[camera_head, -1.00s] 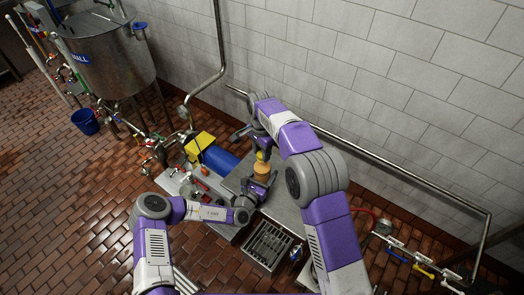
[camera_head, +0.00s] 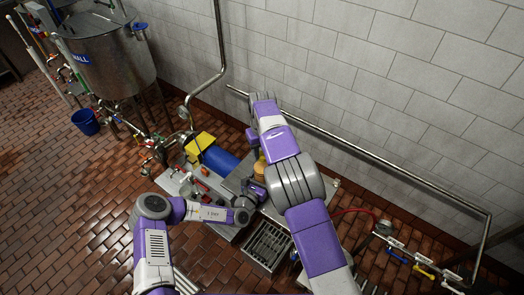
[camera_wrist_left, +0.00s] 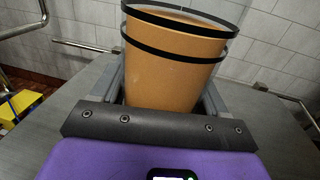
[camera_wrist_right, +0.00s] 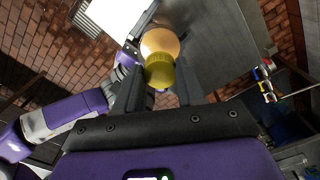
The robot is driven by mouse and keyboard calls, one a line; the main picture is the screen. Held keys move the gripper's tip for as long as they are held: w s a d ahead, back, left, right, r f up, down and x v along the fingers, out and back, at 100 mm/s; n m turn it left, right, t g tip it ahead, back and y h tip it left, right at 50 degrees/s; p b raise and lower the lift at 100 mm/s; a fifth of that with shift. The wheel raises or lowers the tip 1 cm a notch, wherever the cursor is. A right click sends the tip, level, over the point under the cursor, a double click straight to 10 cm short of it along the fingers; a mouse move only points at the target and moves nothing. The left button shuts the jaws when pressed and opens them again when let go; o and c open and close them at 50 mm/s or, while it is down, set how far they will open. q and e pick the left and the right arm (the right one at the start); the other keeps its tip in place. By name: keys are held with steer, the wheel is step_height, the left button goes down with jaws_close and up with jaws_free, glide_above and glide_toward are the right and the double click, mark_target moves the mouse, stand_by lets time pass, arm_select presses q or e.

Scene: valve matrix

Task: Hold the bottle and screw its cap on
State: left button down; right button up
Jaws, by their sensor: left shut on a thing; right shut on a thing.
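The orange bottle (camera_head: 259,172) stands upright over the metal table, partly hidden behind my right arm in the head view. My left gripper (camera_head: 257,190) is shut on it; the left wrist view shows its orange body (camera_wrist_left: 172,62) with black bands between the fingers. My right gripper (camera_wrist_right: 160,74) is shut on the yellow cap (camera_wrist_right: 159,72), seen in the right wrist view directly over the bottle's round orange top (camera_wrist_right: 160,42). The cap overlaps the bottle there; I cannot tell whether the threads are engaged.
A blue cylinder with a yellow box (camera_head: 200,143) lies left of the bottle, near red-handled fittings (camera_head: 196,181). A floor grate (camera_head: 268,246) is in front. A wall pipe (camera_head: 350,142) runs behind. A steel tank (camera_head: 105,60) stands at the far left.

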stand_by(0.3)
steer(key=o, duration=1)
steer(key=shift+r, duration=2.3)
